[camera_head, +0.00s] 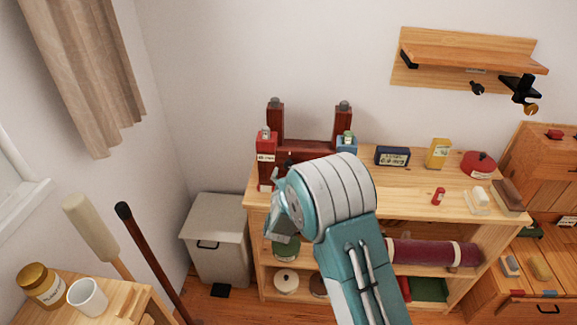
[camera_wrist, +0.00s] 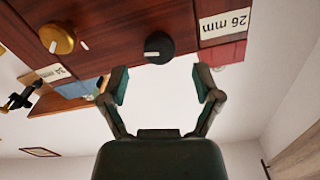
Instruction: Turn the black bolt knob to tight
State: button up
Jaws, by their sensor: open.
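The black bolt knob (camera_wrist: 158,45) is on a dark red timber face in the wrist view. It is round, with a small white mark on it. A gold knob (camera_wrist: 57,39) sits left of it on the same timber, with a white mark beside it. My gripper (camera_wrist: 160,83) is open and empty, its two fingers spread just short of the black knob, one to each side. In the head view the dark red timber brace (camera_head: 315,148) stands on the shelf top, and my arm hides part of it. The black knob is not clear there.
Labels reading 26 mm (camera_wrist: 224,22) and 34 mm (camera_wrist: 49,72) are on the timber, upside down. A red box (camera_head: 266,146) and a blue box (camera_head: 346,143) stand against the brace. Dark blue (camera_head: 392,156) and yellow (camera_head: 438,153) boxes stand farther right on the shelf.

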aim_at(289, 163)
jog(key=shift+w+d, duration=0.1)
jog(key=shift+w, duration=2.25)
grip_shut()
